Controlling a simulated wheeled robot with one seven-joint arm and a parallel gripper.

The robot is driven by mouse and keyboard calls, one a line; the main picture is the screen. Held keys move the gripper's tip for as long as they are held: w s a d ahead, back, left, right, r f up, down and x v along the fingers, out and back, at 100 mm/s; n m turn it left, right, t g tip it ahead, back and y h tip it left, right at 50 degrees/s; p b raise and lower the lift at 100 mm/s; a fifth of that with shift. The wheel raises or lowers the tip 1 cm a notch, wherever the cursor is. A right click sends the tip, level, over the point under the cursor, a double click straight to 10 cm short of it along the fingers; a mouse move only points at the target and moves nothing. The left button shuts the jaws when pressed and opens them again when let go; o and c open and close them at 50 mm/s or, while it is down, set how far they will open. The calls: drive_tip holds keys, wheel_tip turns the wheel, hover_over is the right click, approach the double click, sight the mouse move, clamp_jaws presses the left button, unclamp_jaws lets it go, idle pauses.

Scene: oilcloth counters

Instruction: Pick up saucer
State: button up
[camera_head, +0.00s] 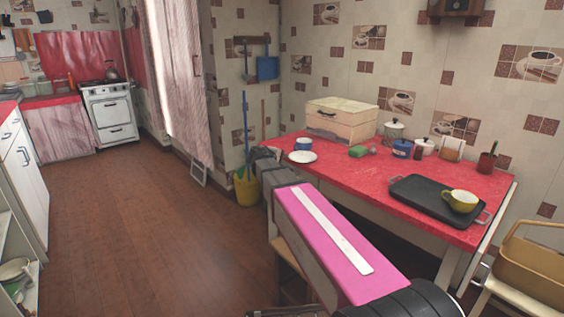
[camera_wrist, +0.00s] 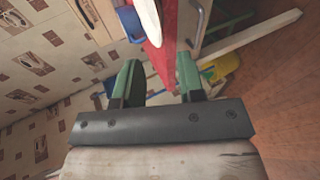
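The saucer (camera_head: 303,156) is a small white round dish lying on the red tabletop near its left end, in front of a blue-and-white cup (camera_head: 304,144). In the wrist view the saucer (camera_wrist: 150,15) shows as a white curved shape at the top edge, partly cut off. My gripper (camera_wrist: 158,62) has two green fingers spread apart with nothing between them. It is open, and the saucer lies ahead of the fingers, apart from them. In the head view the fingers are not clear, at the far end of my pink arm.
The red table (camera_head: 350,181) also bears a cream bread box (camera_head: 341,118), a green sponge (camera_head: 358,151), several jars, and a black tray (camera_head: 420,196) with a yellow cup (camera_head: 460,201). A yellow bucket (camera_head: 247,188) stands on the floor left of the table. The floor further left is clear.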

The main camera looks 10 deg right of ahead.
drive_tip(key=x, duration=1)
drive_tip(key=shift+w+d, duration=0.2)
drive_tip(key=shift+d, duration=0.05)
drive_tip(key=shift+f, duration=0.1)
clamp_jaws()
